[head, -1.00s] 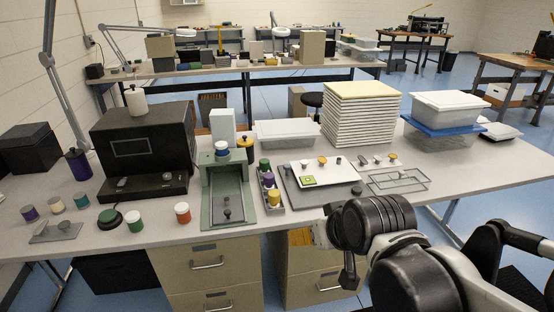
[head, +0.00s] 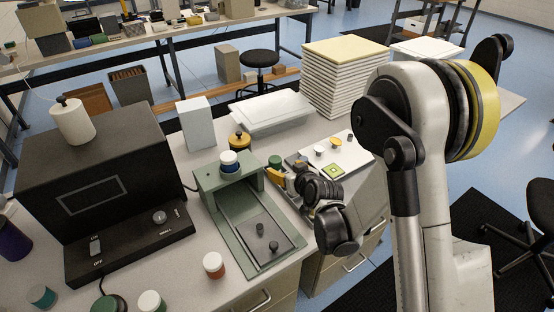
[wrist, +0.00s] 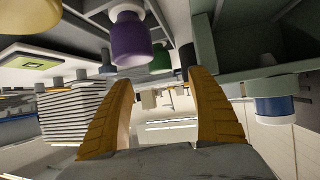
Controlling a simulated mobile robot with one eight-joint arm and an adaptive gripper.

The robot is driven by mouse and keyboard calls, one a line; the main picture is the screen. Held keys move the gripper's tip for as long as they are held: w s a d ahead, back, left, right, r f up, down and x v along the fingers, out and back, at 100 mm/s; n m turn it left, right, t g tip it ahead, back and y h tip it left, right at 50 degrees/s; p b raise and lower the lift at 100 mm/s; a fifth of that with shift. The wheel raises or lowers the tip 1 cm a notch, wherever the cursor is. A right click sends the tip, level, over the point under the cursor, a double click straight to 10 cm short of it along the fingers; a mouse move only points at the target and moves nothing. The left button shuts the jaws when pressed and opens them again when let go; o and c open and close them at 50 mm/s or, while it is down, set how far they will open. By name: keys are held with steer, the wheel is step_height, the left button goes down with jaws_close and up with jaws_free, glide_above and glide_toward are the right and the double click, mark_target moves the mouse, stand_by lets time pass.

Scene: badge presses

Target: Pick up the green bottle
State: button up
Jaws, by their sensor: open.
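A green bottle (head: 275,161) stands just right of the green press, partly hidden by my gripper. It also shows in the wrist view (wrist: 160,60), where the picture is upside down, behind a purple bottle (wrist: 130,40). My gripper (head: 286,171) is open and empty, its orange fingers close to the green bottle in the head view. In the wrist view the fingers (wrist: 161,80) are spread apart with nothing between them; the bottles show beyond the tips. Another green item with a white top (head: 151,303) stands at the front edge, cut off by the frame.
The green press (head: 205,184) with a blue-and-white cap (head: 229,161) stands left of my gripper. A white tray (head: 345,157) with small parts lies to the right. A black machine (head: 100,165) fills the left. A tall stack of white trays (head: 345,80) stands behind.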

mark_target(278, 164)
steer(key=b+x, duration=0.1)
steer(key=x, duration=0.3)
steer(key=shift+w+f+b, duration=0.25)
steer(key=shift+f+b, duration=0.05)
steer(key=b+x, duration=0.2)
steer(key=x, duration=0.3)
steer(key=shift+w+a+f, duration=0.1)
steer(key=shift+w+a, duration=0.1)
steer(key=shift+w, duration=0.15)
steer(key=c, duration=1)
